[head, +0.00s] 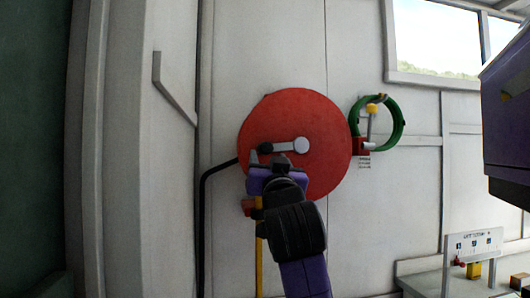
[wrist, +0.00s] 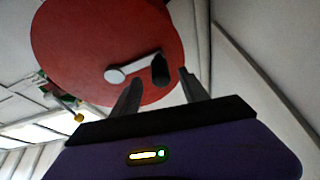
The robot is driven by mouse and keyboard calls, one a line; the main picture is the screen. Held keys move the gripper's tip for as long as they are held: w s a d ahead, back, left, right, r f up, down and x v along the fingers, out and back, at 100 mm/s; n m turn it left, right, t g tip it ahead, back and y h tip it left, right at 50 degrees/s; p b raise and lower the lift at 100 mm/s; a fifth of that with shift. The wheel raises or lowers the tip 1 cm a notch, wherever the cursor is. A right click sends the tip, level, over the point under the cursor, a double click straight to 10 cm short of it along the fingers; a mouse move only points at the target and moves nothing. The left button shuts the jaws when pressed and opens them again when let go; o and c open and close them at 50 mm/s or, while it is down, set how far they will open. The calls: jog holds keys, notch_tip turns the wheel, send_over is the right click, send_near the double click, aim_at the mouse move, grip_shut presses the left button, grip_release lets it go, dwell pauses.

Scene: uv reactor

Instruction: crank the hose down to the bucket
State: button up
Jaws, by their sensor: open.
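A large red reel disc (head: 318,120) is mounted on the pale wall and also fills the top of the wrist view (wrist: 80,45). Its white crank arm (head: 287,146) runs left from a round hub to a black knob (head: 265,148). My gripper (head: 267,164) is just below the knob, fingers pointing up. In the wrist view, the open fingers (wrist: 158,84) stand either side of the line to the black knob (wrist: 160,68); I cannot tell whether they touch it. A black hose (head: 203,215) leaves the reel's left side and hangs down out of frame. No bucket is visible.
A green ring (head: 399,125) with a yellow-topped lever (head: 372,118) is on the wall right of the reel. A yellow vertical strip (head: 259,262) runs below the reel. A bench (head: 425,284) with a small labelled stand (head: 473,242) is at lower right.

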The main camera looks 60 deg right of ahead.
aim_at(265, 149)
jog(key=p+x, duration=0.1)
jog(key=x, duration=0.5)
jog(key=shift+w+d+r, duration=0.15)
jog(key=shift+w+d, duration=0.05)
jog(key=shift+d, duration=0.1)
jog(key=shift+c, duration=0.4)
grip_shut()
dwell(0.8)
